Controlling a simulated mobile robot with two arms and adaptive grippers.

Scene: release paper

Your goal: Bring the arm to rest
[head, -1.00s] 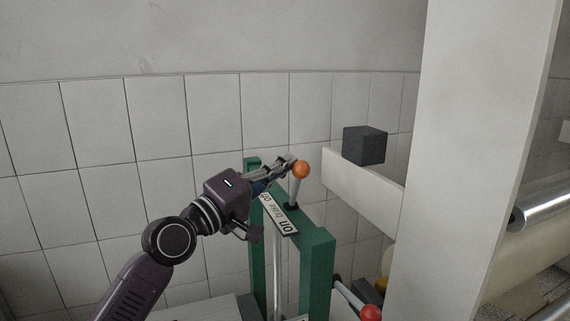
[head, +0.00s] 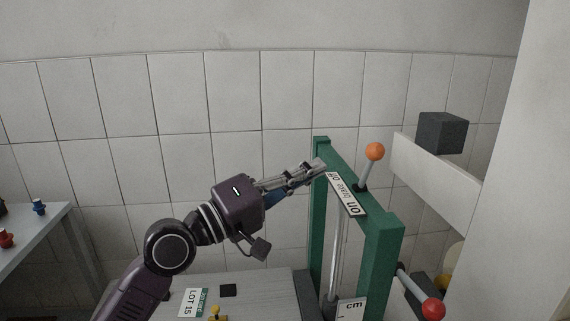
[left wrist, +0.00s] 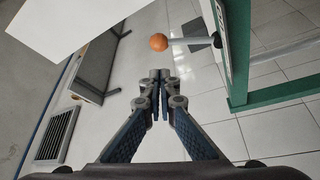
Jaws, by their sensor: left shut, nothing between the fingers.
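My left arm comes in from the lower left in the head view. Its gripper (head: 316,165) is shut and empty, with its tips close to the top of the green frame (head: 383,238). An orange-knobbed brake lever (head: 375,152) stands on the frame to the right of the fingertips, with a gap between them. The left wrist view shows the shut fingertips (left wrist: 160,76) together and the orange knob (left wrist: 158,42) beyond them, apart. The brake label (head: 346,194) with "on" and "off" lies on the frame's top. My right gripper is not in view.
A red-knobbed lever (head: 433,308) sticks out at the frame's lower right. A dark block (head: 442,132) sits at the white panel (head: 437,182). A grey table (head: 250,287) with a LOT 15 card (head: 193,302) lies below the arm. A side table (head: 30,235) stands at left.

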